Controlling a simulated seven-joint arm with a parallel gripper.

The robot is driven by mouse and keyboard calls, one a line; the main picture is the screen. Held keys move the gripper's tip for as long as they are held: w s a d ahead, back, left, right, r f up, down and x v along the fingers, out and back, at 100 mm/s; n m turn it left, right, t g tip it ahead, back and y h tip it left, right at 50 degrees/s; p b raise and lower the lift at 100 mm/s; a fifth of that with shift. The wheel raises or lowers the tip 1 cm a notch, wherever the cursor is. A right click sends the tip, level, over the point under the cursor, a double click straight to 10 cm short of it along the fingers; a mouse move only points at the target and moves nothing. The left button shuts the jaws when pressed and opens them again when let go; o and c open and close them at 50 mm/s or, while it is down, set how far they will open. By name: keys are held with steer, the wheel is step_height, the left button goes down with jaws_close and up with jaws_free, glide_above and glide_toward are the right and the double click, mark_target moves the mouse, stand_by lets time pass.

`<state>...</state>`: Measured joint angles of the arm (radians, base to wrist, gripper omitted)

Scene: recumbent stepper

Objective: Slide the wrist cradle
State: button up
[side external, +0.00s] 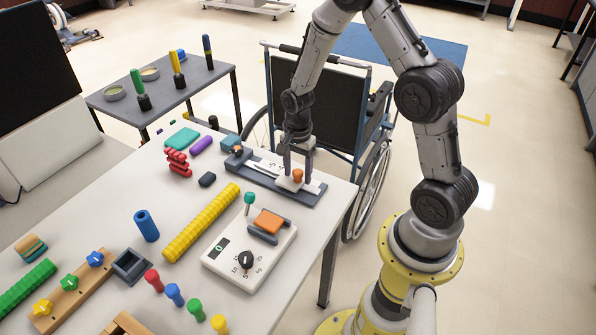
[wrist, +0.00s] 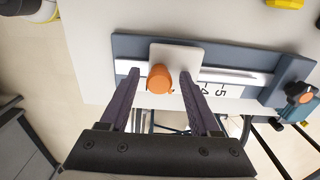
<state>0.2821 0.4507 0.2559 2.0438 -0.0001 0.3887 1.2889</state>
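A white sliding block (wrist: 184,59), which looks like the wrist cradle, sits on a grey rail base (wrist: 238,82) with a light track and a number scale. An orange knob (wrist: 160,79) stands up from the block; it also shows in the side view (side external: 297,176). My gripper (wrist: 159,76) is open, pointing down over the block. Its two dark fingers stand on either side of the knob, with gaps visible in the wrist view. In the side view my gripper (side external: 297,163) is near the rail's right end. The fingers partly hide the block.
A dark clamp with an orange knob (side external: 237,150) is at the rail's far left end. A white box with a dial and orange pad (side external: 269,221) lies in front. A yellow ridged bar (side external: 202,222) is to the left. A wheelchair (side external: 322,105) stands behind the table edge.

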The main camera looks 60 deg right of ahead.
step_height(320, 180, up, 14)
stand_by(0.6)
steer(key=shift+f, duration=0.1)
steer(key=s+a+r+n+t, duration=0.2)
steer(key=s+a+r+n, duration=0.15)
steer(key=r, duration=0.35)
steer(key=s+a+r+n+t, duration=0.2)
steer(key=s+a+r, duration=0.15)
steer(key=r, duration=0.25)
steer(key=s+a+n+t, duration=0.1)
steer(key=s+a+n, duration=0.2)
steer(key=s+n, duration=0.8)
steer(key=shift+f+n+t, duration=0.3)
steer(key=shift+f+n, duration=0.05)
steer(key=shift+n, duration=0.4)
